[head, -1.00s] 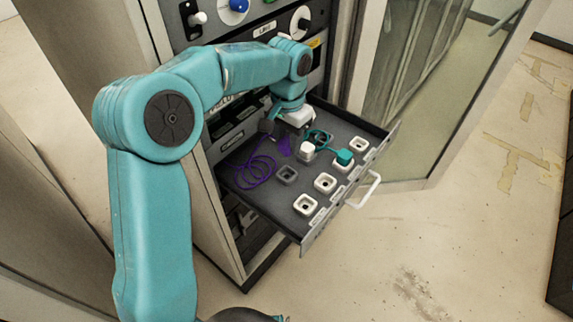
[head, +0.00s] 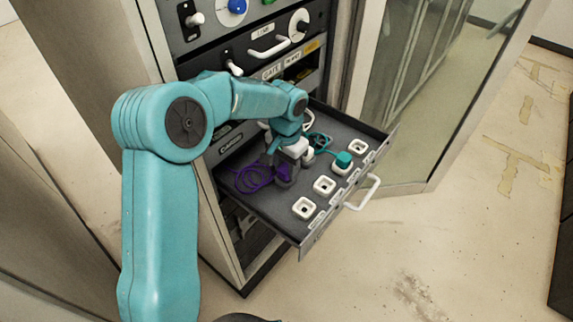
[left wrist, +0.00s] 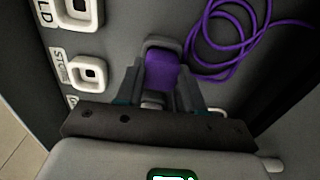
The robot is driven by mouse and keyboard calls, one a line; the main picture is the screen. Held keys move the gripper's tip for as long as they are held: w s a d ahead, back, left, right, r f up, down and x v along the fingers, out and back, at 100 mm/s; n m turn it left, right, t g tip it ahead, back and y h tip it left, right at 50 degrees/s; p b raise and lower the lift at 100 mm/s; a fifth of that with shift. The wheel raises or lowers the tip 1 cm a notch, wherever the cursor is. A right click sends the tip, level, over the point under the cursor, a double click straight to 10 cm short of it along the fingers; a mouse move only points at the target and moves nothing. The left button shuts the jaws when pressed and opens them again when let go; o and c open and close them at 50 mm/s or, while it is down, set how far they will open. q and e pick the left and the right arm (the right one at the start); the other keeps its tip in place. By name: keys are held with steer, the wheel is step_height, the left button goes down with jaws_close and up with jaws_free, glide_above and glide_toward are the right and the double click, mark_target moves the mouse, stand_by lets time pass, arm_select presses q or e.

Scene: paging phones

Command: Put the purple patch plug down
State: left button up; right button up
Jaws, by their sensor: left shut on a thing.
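My left gripper (head: 284,176) is low over the open drawer (head: 262,213). It is shut on the purple patch plug (head: 285,170), which is partly hidden by the fingers in the head view. In the left wrist view the purple plug (left wrist: 162,72) sits between the two fingers (left wrist: 160,88). A grey square rim (left wrist: 161,43) shows just beyond it; I cannot tell whether the plug touches it. The plug's purple cord (head: 254,178) lies coiled on the drawer floor to the left, and it also shows in the left wrist view (left wrist: 190,45). My right gripper is not in view.
A teal plug (head: 343,159) stands at a socket, with its teal cord (head: 319,141) behind. White square sockets (head: 325,185) line the drawer's front. The white drawer handle (head: 364,192) sticks out. The cabinet face with knobs (head: 238,6) rises behind, and a glass door stands open at right.

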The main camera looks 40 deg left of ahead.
mark_target(286, 168)
arm_select(q)
steer(key=o, duration=1)
steer(key=shift+f, duration=0.1)
steer(key=shift+o, duration=0.2)
step_height(286, 168, up, 13)
steer(key=p, duration=0.1)
steer(key=shift+f, duration=0.15)
